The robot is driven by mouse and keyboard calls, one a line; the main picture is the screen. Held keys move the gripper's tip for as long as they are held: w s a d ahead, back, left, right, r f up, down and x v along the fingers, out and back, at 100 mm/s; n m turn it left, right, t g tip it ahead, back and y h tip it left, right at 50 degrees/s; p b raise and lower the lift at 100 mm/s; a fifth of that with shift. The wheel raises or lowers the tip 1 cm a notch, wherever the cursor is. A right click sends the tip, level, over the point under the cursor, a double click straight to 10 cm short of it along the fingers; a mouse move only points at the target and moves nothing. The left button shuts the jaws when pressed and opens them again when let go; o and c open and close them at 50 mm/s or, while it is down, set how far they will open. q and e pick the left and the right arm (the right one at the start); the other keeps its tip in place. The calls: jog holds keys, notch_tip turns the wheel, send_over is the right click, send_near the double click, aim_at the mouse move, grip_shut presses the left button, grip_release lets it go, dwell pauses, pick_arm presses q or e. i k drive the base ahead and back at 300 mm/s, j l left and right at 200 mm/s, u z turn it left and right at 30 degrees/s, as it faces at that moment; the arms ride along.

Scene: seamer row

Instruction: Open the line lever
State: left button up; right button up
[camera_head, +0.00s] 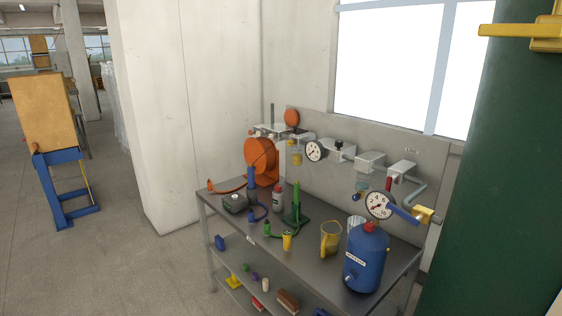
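A blue lever (403,215) sticks out to the left from a yellow valve body (424,214) at the right end of the piping above the bench; no label on it is readable, so I cannot confirm that it is the line lever. It slopes slightly down to the right, its upper end close to a round white gauge (379,205). A short red handle (388,184) stands upright beside the pipe behind the gauge. Neither of my grippers shows in this view.
A metal bench (310,259) holds a blue tank (366,262), a yellow jug (330,239), an orange reel (261,159) and several small items. A dark green column (500,180) stands close on the right, with a yellow bracket (530,35).

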aim_at(389, 179)
jog(key=i+j+z, duration=0.1)
jog(key=i+z, duration=0.15)
jog(key=z, duration=0.15)
jog(key=i+j+z, duration=0.2)
jog(key=z, duration=0.15)
jog(key=i+j+z, duration=0.2)
jog(key=z, duration=0.2)
jog(key=i+j+u, duration=0.1)
jog(key=j, duration=0.2)
jog(key=i+j, duration=0.1)
jog(key=j, duration=0.15)
jog(key=u, duration=0.05)
